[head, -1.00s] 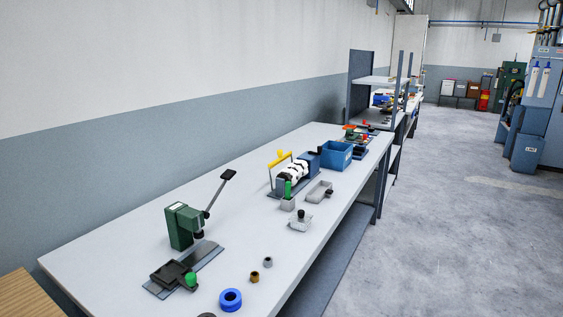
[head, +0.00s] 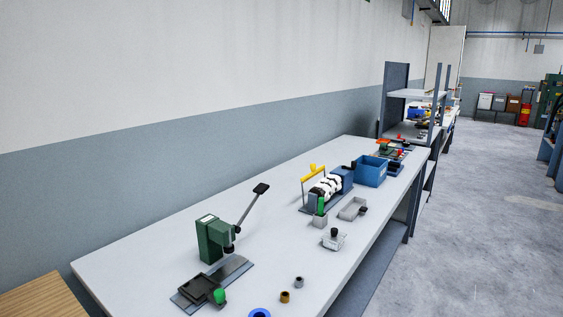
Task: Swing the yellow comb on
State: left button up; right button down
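The yellow comb (head: 313,172) is a thin yellow frame with a small yellow piece at its top. It stands up at the left side of a small machine (head: 327,186) with a black-and-white drum and a blue-grey housing. The machine sits on a flat grey base in the middle of the long bench (head: 171,255). The comb appears raised beside the drum; at this size I cannot tell whether it touches it. Neither of my grippers shows in the head view.
A green lever press (head: 212,238) stands nearer on the bench. A blue bin (head: 370,171), a grey tray (head: 352,208), a clear block with a black knob (head: 334,239) and a blue ring (head: 260,313) are also on it. Open floor (head: 465,240) lies to the right.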

aim_at(314, 171)
jog(key=i+l+u, duration=0.15)
jog(key=l+u, duration=0.25)
jog(key=i+l+u, duration=0.15)
jog(key=u, duration=0.3)
jog(key=l+u, duration=0.65)
jog(key=l, duration=2.05)
jog(key=k, duration=0.05)
